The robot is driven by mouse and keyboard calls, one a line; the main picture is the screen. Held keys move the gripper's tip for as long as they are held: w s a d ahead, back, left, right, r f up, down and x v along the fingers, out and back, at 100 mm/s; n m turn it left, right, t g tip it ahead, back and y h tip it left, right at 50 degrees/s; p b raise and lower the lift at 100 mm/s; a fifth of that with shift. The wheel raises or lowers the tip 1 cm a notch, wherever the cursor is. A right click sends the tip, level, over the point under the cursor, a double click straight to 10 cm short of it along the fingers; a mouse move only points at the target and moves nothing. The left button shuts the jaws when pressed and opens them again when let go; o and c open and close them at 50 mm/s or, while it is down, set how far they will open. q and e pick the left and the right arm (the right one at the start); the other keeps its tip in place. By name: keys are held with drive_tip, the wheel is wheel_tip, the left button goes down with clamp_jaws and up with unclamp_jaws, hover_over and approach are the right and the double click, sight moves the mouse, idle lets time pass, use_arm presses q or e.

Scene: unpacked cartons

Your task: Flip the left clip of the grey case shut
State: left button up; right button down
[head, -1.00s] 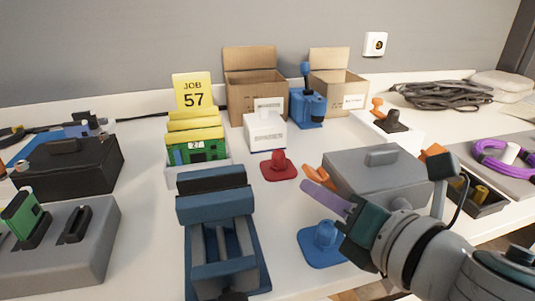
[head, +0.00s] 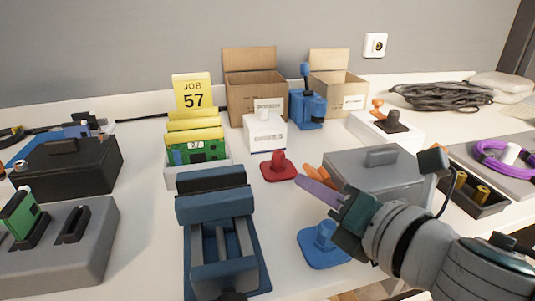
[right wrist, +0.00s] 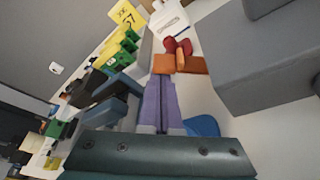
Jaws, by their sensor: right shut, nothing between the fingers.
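The grey case (head: 372,172), lid down with a handle on top, stands right of centre. Its orange left clip (head: 318,174) sticks out from the left side, tilted outward and away from the wall. The clip also shows in the right wrist view (right wrist: 192,64), reaching out from the grey case (right wrist: 265,65). My right gripper (head: 300,181) is shut and empty, its purple fingers just in front of and beside the clip. In the right wrist view the fingertips (right wrist: 163,78) look close to the clip's outer end; I cannot tell whether they touch. My left gripper is out of view.
A blue base (head: 322,245) lies under my right gripper, and a red one (head: 279,167) stands left of the clip. A blue vise (head: 222,235) is at front centre. A tray (head: 480,196) sits right of the case.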

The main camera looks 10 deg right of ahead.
sight(333, 171)
drive_tip(key=shift+d, duration=0.1)
drive_tip(key=m, duration=0.1)
drive_tip(key=d+r+m+y, duration=0.1)
drive_tip(key=shift+m+t+b, duration=0.3)
drive_tip(key=shift+t+b, duration=0.1)
drive_tip(key=m, duration=0.1)
drive_tip(key=d+r+m+y+b, duration=0.1)
drive_tip(key=m, duration=0.1)
drive_tip(key=shift+d+t, duration=0.15)
drive_tip(key=shift+t, duration=0.15)
drive_tip(key=shift+d+r, duration=0.1)
